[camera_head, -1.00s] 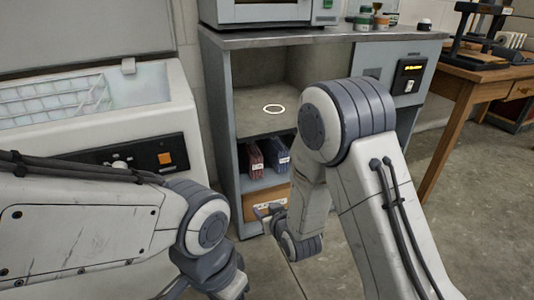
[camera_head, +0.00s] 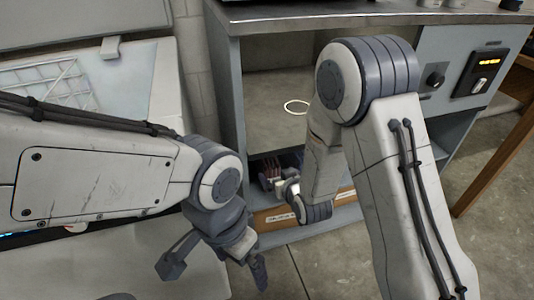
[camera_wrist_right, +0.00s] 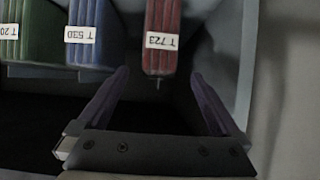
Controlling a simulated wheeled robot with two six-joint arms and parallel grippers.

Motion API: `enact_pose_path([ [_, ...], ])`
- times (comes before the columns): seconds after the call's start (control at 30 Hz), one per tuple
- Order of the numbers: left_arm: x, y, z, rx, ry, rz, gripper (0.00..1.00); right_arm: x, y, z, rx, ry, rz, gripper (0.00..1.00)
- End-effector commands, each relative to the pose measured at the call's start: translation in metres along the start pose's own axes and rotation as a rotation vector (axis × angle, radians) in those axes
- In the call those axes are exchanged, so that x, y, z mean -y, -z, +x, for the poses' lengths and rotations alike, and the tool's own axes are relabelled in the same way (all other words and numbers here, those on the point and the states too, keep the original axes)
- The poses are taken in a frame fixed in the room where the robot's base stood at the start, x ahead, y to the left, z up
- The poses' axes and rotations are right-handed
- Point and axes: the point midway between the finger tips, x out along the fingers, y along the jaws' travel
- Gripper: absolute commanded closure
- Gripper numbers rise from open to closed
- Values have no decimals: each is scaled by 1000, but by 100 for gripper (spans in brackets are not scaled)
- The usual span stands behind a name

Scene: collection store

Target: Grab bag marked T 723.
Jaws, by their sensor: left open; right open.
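The red bag (camera_wrist_right: 161,25) bears a white label reading T 723. It stands in the cabinet, at the right end of a row in the right wrist view. My right gripper (camera_wrist_right: 160,75) is open and empty, its fingers pointing at this bag, with the bag's near end roughly centred between the fingertips. I cannot tell whether the tips reach past its near end. In the head view my right gripper (camera_head: 288,188) is at the cabinet's lower opening, partly hiding the bags. My left gripper (camera_head: 215,270) is open and empty, low in front of the cabinet.
Beside the red bag are a blue bag (camera_wrist_right: 90,20) marked T 530 and a green bag (camera_wrist_right: 35,25) whose label is cut off. A grey cabinet wall (camera_wrist_right: 232,60) is close on the right.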

Motion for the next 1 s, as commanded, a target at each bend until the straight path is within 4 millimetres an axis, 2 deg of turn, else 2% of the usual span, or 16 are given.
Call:
enact_pose_path([
  [0.3, 1, -1, 18, 0, 0, 0, 0, -5, -3, 41, -2, -7, 3, 0],
  [0.47, 2, -1, 22, 0, 0, 0, 0, -5, -2, 53, -1, -6, 3, 0],
  [0.7, 3, -3, 46, 0, 0, 0, 0, 0, -3, 87, -3, -4, 2, 0],
  [0.8, 4, -3, 50, 0, 0, 0, 0, 0, -1, 98, -1, -4, 2, 0],
  [1.0, 4, -3, 51, 0, 0, 0, 0, 1, 1, 104, 1, -3, 1, 0],
])
